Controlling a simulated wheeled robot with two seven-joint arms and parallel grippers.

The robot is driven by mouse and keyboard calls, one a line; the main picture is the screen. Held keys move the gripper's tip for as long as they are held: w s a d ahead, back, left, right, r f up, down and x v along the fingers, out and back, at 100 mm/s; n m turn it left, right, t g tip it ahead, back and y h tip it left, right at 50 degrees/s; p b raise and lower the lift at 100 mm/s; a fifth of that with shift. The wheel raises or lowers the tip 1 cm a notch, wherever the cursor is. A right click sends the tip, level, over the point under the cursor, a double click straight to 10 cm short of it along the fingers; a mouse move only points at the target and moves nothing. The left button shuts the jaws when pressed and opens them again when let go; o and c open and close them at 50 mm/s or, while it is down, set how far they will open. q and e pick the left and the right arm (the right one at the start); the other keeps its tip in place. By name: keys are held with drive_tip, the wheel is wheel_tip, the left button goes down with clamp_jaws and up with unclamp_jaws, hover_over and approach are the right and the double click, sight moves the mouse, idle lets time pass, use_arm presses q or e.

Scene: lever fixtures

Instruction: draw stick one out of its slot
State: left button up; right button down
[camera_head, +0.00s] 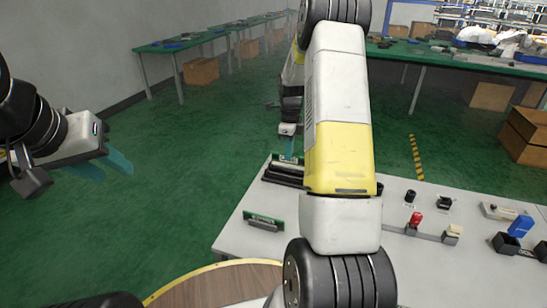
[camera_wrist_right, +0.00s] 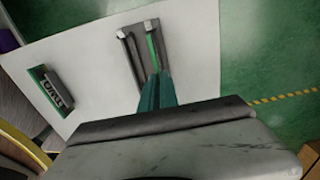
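A green stick (camera_wrist_right: 153,48) stands in the right one of two long dark slots on the white table, in the right wrist view. The other slot (camera_wrist_right: 131,55) beside it shows no green. In the head view the slots (camera_head: 284,174) are partly hidden behind my right arm. My right gripper (camera_wrist_right: 157,78) points down at the stick, with its teal fingertips at the near end of the visible green strip. The fingers look close together; whether they grip the stick is unclear. My left gripper (camera_head: 110,167) is open and empty above the floor at the left.
A green board in a grey holder (camera_head: 263,222) lies on the white table (camera_head: 240,237), left of my right arm. A red-handled lever (camera_head: 415,221), a blue-handled fixture (camera_head: 520,227) and other small fixtures stand to the right. A round wooden surface (camera_head: 215,285) is in front.

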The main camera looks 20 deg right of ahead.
drive_tip(key=shift+r, duration=0.9)
